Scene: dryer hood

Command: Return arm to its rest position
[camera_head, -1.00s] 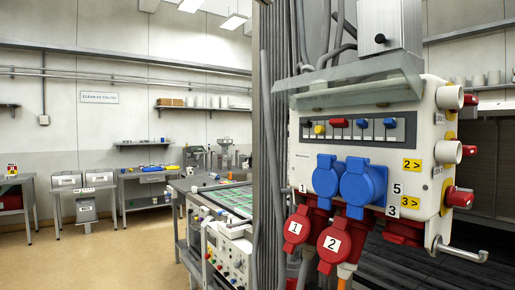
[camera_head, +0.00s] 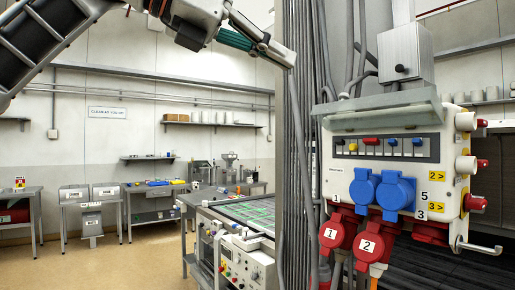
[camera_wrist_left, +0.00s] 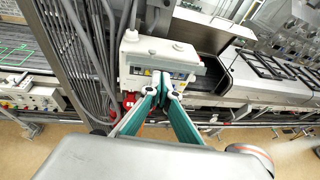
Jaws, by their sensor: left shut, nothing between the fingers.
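My left arm (camera_head: 60,35) comes in from the upper left of the head view. Its left gripper (camera_head: 284,57) is up high, left of the power box (camera_head: 395,165) and above its level in the picture. In the left wrist view the teal fingers (camera_wrist_left: 161,85) are shut together with nothing between them. The power box (camera_wrist_left: 160,58) shows beyond the fingertips there, partly covered by them. My right gripper is in neither view.
The box's raised clear hood (camera_head: 380,117), blue sockets (camera_head: 381,190) and red sockets (camera_head: 355,237) face me. Grey cables (camera_head: 305,180) run down the column beside it. A control bench (camera_head: 235,235) stands left, work tables (camera_head: 155,195) behind, with open floor (camera_head: 90,262).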

